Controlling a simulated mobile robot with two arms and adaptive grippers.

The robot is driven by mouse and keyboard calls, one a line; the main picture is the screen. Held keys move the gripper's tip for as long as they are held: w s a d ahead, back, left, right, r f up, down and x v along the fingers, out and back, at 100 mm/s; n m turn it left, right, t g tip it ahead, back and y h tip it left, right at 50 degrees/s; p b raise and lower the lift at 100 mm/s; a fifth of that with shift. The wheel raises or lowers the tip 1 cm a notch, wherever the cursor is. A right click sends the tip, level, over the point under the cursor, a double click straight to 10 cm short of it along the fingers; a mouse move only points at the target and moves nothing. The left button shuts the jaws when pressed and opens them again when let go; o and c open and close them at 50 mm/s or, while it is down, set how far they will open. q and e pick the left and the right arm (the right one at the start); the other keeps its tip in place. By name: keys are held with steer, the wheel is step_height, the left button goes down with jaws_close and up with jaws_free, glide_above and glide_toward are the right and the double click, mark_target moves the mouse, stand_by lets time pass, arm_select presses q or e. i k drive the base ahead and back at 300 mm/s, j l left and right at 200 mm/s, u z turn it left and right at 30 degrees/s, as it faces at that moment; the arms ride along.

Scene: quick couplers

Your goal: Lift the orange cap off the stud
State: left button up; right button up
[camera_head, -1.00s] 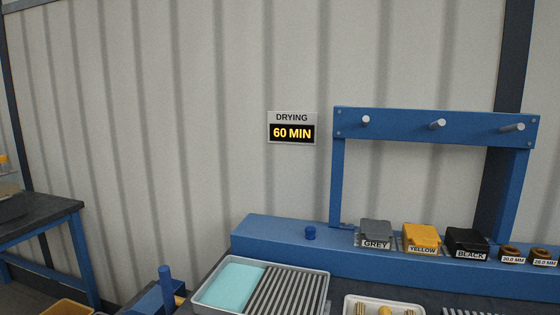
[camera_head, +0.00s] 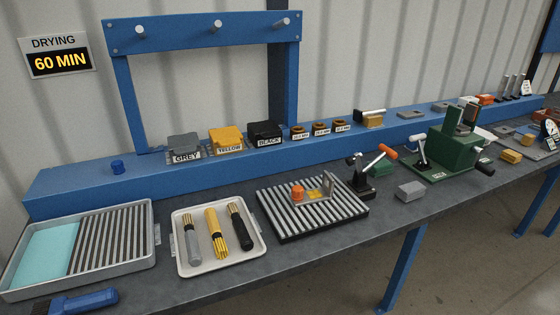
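A small orange cap-like piece (camera_head: 297,193) sits on a metal fixture (camera_head: 318,198) on the ribbed grey rack in the middle of the bench. It looks upright. Any stud under it is hidden from this view. A yellow piece (camera_head: 315,194) is beside it on the same fixture, and an upright grey plate (camera_head: 330,182) stands at the fixture's right end. Neither of my grippers shows in the head view.
The ribbed rack (camera_head: 275,222) lies right of a white tray (camera_head: 253,240) with grey, yellow and black bundles. A larger tray (camera_head: 148,262) is at left. A lever clamp (camera_head: 362,188) with an orange handle and a green machine (camera_head: 445,155) stand to the right. A blue shelf (camera_head: 60,185) runs behind.

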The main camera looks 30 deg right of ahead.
mark_target(296, 191)
steer(key=z, duration=1.15)
